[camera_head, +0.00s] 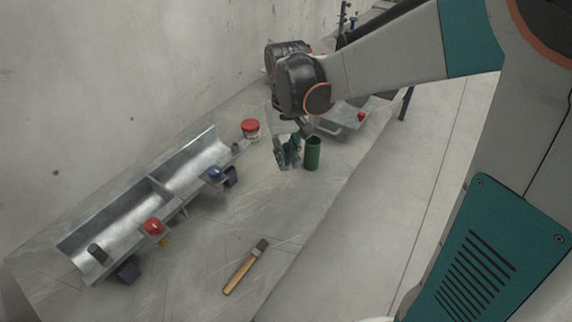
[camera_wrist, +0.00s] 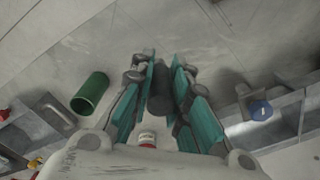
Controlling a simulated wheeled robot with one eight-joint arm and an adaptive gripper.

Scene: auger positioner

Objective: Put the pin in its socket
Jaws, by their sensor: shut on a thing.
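My gripper (camera_head: 287,152) hangs above the table, left of the green open-topped cylinder. In the wrist view, my gripper (camera_wrist: 163,85) has its teal fingers closed on a dark grey cylinder, which I take to be the pin (camera_wrist: 161,92). In the head view the fingers mostly hide it. The green cylinder (camera_head: 312,154) stands upright, apart from my gripper; it also shows in the wrist view (camera_wrist: 90,92). I cannot tell for sure which opening is the pin's socket.
A metal trough (camera_head: 128,214) on the left carries a red knob (camera_head: 153,226) and a blue knob (camera_head: 214,173). A red-lidded jar (camera_head: 251,129) stands behind. A wooden-handled brush (camera_head: 244,268) lies in front. A second metal fixture (camera_head: 345,122) is behind my gripper. The table's middle is clear.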

